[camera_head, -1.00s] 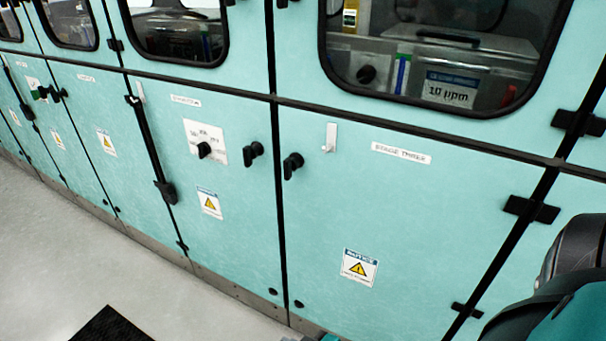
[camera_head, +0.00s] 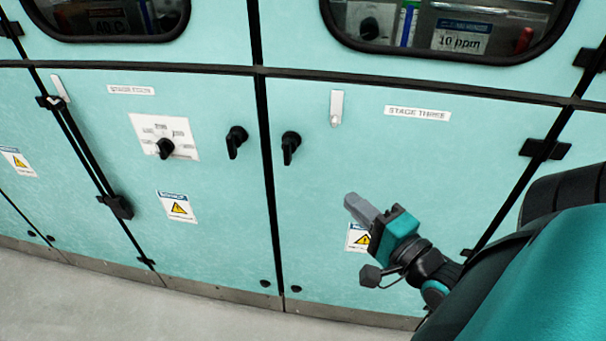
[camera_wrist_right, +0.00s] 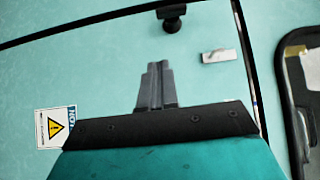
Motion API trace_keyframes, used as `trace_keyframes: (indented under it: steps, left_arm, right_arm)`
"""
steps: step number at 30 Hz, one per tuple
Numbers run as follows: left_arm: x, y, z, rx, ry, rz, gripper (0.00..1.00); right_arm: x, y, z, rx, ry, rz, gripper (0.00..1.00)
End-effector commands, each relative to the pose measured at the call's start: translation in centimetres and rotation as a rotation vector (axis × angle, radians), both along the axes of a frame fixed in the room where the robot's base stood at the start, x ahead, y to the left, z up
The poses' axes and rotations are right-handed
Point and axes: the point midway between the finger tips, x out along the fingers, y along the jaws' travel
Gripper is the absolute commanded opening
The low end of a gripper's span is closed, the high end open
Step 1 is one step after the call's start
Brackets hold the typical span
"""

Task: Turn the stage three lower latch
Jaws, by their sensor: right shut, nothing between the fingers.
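The stage three lower door is pale teal, with a "STAGE THREE" label (camera_head: 417,113). Its black latch (camera_head: 290,148) sits near the door's upper left corner, its handle hanging about straight down. In the right wrist view the latch (camera_wrist_right: 171,22) is at the top, beyond the fingertips. My right gripper (camera_head: 352,202) is shut and empty, in front of this door, below and right of the latch and apart from it. Its fingers also show in the right wrist view (camera_wrist_right: 157,72). My left gripper is not in view.
A white hook (camera_head: 336,108) is right of the latch. The neighbouring door has its own black latch (camera_head: 236,142) and a rotary switch (camera_head: 165,148). A notice sticker (camera_head: 357,238) is partly behind my gripper. Black hinges (camera_head: 544,149) line the right seam. Windowed doors are above.

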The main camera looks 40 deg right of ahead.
Motion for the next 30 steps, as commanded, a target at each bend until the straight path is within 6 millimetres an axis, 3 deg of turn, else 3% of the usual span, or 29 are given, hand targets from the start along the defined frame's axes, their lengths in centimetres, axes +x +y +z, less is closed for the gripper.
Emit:
trace_keyframes:
  steps: [5,21,30]
  left_arm:
    - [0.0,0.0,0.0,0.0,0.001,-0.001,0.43]
    - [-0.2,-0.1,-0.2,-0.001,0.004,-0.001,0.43]
    - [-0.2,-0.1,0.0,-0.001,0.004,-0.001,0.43]
  right_arm:
    - [1.6,-0.2,0.2,0.008,-0.009,-0.002,0.0]
    - [10.1,-0.8,0.1,0.006,-0.005,-0.001,0.0]
    - [12.6,1.5,0.1,0.006,-0.002,-0.002,0.0]
